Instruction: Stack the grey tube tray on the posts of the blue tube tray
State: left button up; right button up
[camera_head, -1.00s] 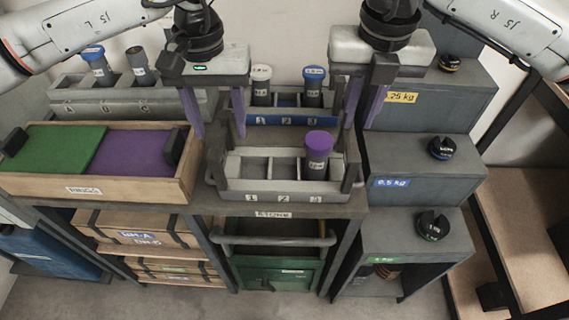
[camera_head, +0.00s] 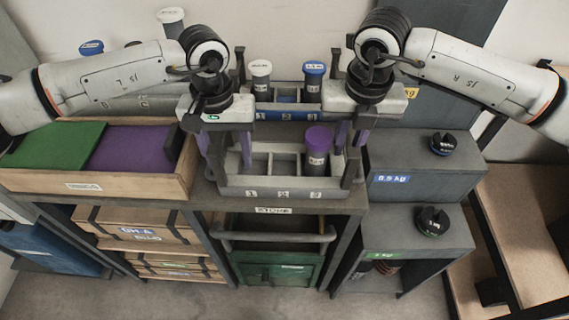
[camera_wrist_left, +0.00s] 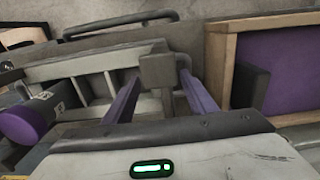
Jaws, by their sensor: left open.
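The grey tube tray (camera_head: 270,182) stands on the bench front with numbered slots and a purple-capped tube (camera_head: 317,150) in slot 3. It also shows in the left wrist view (camera_wrist_left: 90,66). The blue tube tray (camera_head: 285,113) is behind it, with upright posts and tubes with white and blue caps. My left gripper (camera_head: 225,146) is open, its purple fingers on either side of the grey tray's left handle post (camera_wrist_left: 157,71). My right gripper (camera_head: 351,134) is at the tray's right handle post (camera_head: 352,167), fingers apart; contact is unclear.
A wooden box (camera_head: 130,182) with green and purple panels stands close on the left. A grey rack with capped tubes is behind it, partly covered by my left arm. Stepped grey shelves (camera_head: 425,180) with black weights stand on the right.

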pick_arm(q)
jog(key=c, duration=0.6)
pick_arm(e)
grip_shut()
pick_arm(q)
grip_shut()
jog(key=shift+r, duration=0.1)
pick_arm(e)
jog(key=shift+r, duration=0.1)
